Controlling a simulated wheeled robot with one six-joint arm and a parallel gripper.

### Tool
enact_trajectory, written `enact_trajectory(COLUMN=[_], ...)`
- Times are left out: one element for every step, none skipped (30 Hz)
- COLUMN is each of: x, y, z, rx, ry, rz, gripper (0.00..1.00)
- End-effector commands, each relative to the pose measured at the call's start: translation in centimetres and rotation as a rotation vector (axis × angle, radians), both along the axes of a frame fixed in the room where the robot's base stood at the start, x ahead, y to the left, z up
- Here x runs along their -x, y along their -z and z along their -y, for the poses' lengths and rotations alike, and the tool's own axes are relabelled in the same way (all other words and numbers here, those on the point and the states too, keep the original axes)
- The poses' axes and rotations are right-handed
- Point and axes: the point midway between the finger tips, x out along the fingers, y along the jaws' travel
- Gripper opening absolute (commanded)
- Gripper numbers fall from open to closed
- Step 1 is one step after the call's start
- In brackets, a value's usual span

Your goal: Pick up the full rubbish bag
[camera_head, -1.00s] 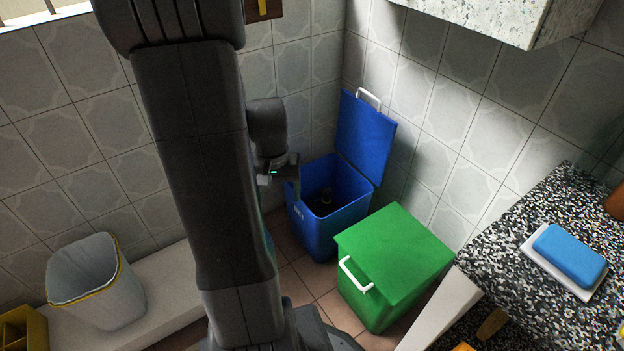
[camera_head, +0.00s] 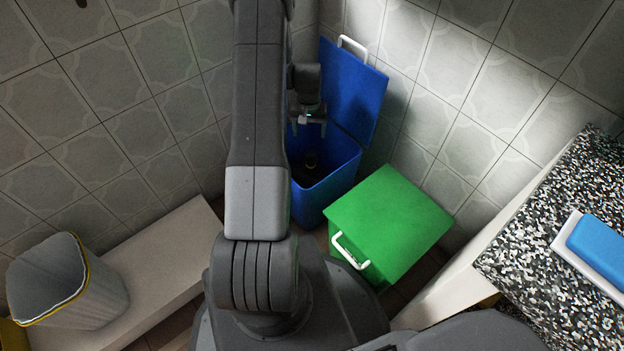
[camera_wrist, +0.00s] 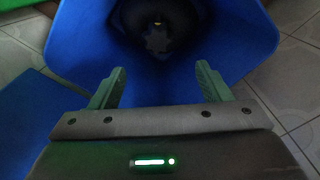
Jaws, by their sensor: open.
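A dark rubbish bag (camera_head: 311,163) sits low inside the open blue bin (camera_head: 335,190). In the wrist view the bag (camera_wrist: 157,38) shows as a dark rounded shape with a knotted top, deep between the blue bin walls (camera_wrist: 85,50). My gripper (camera_head: 308,130) is above the mouth of the blue bin, near its back side. In the wrist view my gripper (camera_wrist: 160,70) is open, with two green fingers apart and nothing between them. The bag lies beyond the fingertips, and its lower part is hidden in shadow.
The blue lid (camera_head: 352,90) stands open behind the bin against the tiled wall. A green bin (camera_head: 390,215) with a shut lid stands close in front right. A lined white bin (camera_head: 65,285) is on a pale ledge (camera_head: 165,255) at left. A speckled counter (camera_head: 545,235) is at right.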

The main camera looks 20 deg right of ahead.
Motion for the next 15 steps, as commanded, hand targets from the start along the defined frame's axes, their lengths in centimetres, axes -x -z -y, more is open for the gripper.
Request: enact_trajectory(x=[0.1, 0.1, 0.1, 0.2, 0.1, 0.1, 0.1, 0.1, 0.1, 0.1, 0.1, 0.1, 0.1, 0.1, 0.1], y=[1.3, 1.9, 2.7, 3.4, 4.0, 4.8, 5.3, 5.8, 6.4, 6.7, 7.0, 7.4, 7.5, 7.6, 7.7], z=[0.0, 0.0, -0.1, -0.1, -0.1, 0.0, 0.0, 0.0, 0.0, 0.0, 0.0, 0.0, 0.0, 0.0, 0.0], rx=[-0.002, -0.001, -0.002, -0.002, -0.002, -0.001, -0.001, -0.001, -0.001, -0.001, -0.001, 0.000, 0.000, 0.000, 0.000], ry=[0.000, 0.000, 0.000, 0.000, 0.000, 0.000, 0.000, 0.000, 0.000, 0.000, 0.000, 0.000, 0.000, 0.000, 0.000], rz=[-0.004, -0.003, -0.004, -0.005, -0.004, -0.003, -0.003, -0.003, -0.002, -0.002, -0.002, -0.001, -0.001, 0.000, 0.000], gripper=[0.71, 0.71, 0.71, 0.71, 0.71, 0.71, 0.71, 0.71, 0.71, 0.71, 0.71, 0.71, 0.71, 0.71, 0.71])
